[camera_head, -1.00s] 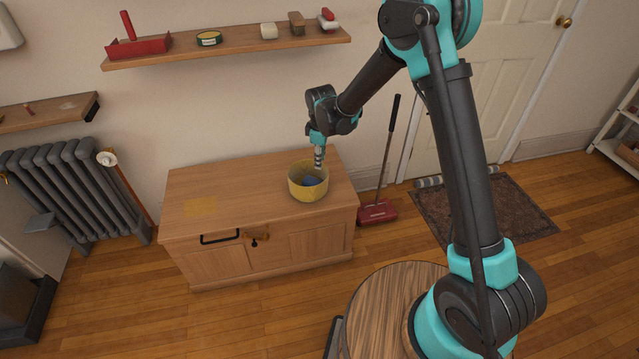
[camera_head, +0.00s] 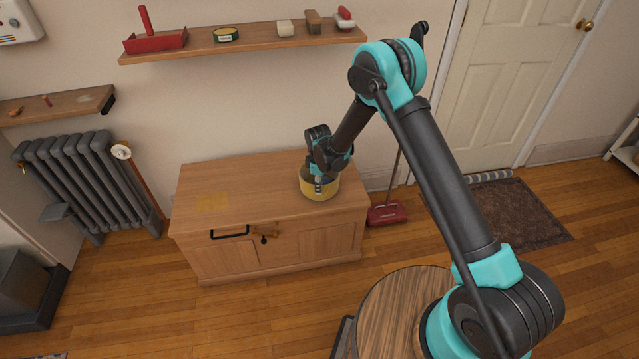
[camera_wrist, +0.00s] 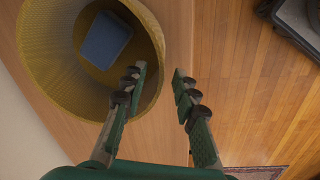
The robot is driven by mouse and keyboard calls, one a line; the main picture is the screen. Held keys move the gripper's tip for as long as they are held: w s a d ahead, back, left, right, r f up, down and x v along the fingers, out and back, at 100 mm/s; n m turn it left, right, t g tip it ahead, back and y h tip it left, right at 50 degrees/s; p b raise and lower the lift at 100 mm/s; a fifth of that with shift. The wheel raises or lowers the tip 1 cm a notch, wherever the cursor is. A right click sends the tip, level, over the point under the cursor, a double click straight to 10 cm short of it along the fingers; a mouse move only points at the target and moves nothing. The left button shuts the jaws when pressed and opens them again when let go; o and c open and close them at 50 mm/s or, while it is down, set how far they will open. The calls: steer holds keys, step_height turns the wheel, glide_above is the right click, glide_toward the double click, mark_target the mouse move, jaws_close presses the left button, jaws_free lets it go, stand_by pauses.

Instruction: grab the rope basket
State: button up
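The rope basket (camera_head: 326,187) is a round, yellow, open-topped basket on the right part of the wooden cabinet top. My gripper (camera_head: 319,187) is at the basket's near side in the head view, and my arm hides part of the basket. In the wrist view the basket (camera_wrist: 62,105) fills the upper left. My gripper (camera_wrist: 156,78) is open there, with its fingers apart. The left finger shows over the basket's opening and the right finger is outside, with the rim between them. The fingers do not visibly press on the wall.
A blue item (camera_wrist: 106,40) lies inside the basket. The wooden cabinet (camera_head: 250,205) has clear room left of the basket. A shelf (camera_head: 245,42) with small things hangs above. A red sweeper (camera_head: 386,213) stands right of the cabinet.

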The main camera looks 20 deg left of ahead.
mark_target(319, 199)
steer(key=shift+w+a+f, duration=0.1)
steer(key=shift+w+f, duration=0.05)
steer(key=shift+f, duration=1.4)
steer(key=shift+w+a+f, duration=0.1)
steer(key=shift+f, duration=1.45)
steer(key=shift+c, duration=0.2)
jaws_close()
